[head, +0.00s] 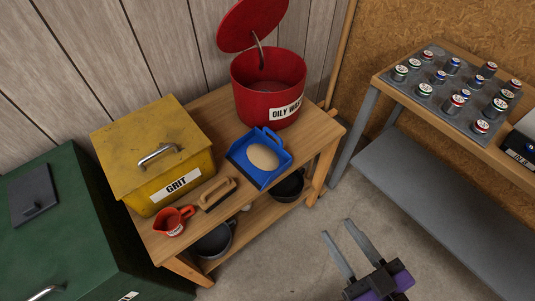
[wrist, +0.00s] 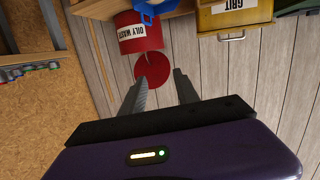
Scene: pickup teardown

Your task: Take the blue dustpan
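The blue dustpan (head: 243,165) lies on the wooden bench in the head view, near its right front, with a round tan heap or disc (head: 262,158) in its pan. Part of the dustpan also shows at the top of the wrist view (wrist: 151,9). My gripper (head: 337,236) is at the lower middle of the head view, over the floor in front of the bench and well apart from the dustpan. Its two long grey fingers stand apart with nothing between them, as the wrist view (wrist: 161,82) also shows.
The wooden bench (head: 325,128) also bears a yellow grit bin (head: 150,140), an open red oily waste can (head: 262,85), a brush (head: 214,193) and a red jug (head: 172,220). Dark pans sit on its lower shelf. A table with several cans (head: 452,67) stands right. Floor between is clear.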

